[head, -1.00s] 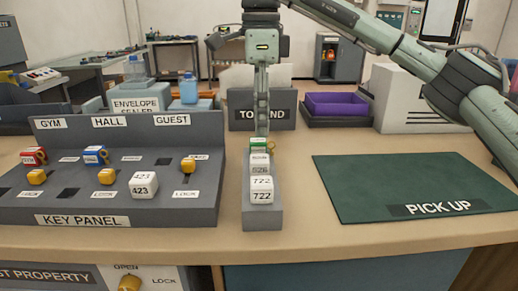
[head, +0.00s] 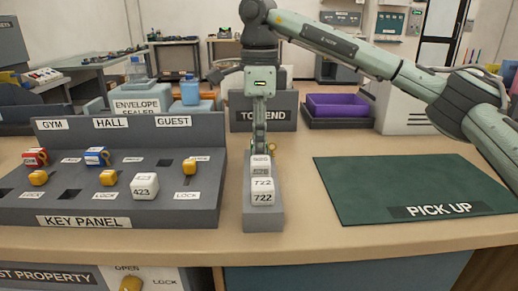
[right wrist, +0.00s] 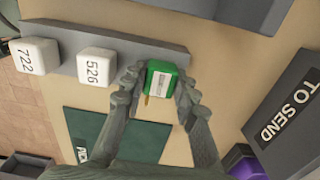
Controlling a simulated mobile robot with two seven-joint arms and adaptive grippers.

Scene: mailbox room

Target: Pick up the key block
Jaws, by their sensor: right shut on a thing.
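The green key block (right wrist: 161,80) with a white label and a small brass key sits at the far end of the narrow grey rack (right wrist: 75,33) in the right wrist view. My right gripper (right wrist: 158,92) is shut on it, one finger on each side. In the head view my right gripper (head: 260,147) reaches down to the rack's back end and hides most of the green block. Only a bit of brass shows beside the fingers. I cannot tell whether the block still rests on the rack. My left gripper is not in view.
White blocks 526 (right wrist: 96,67) and 722 (right wrist: 38,56) stand along the rack. The key panel (head: 130,220) holds red and blue blocks under GYM and HALL. A green PICK UP mat (head: 400,185) lies clear at right. A purple tray (head: 335,104) stands behind.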

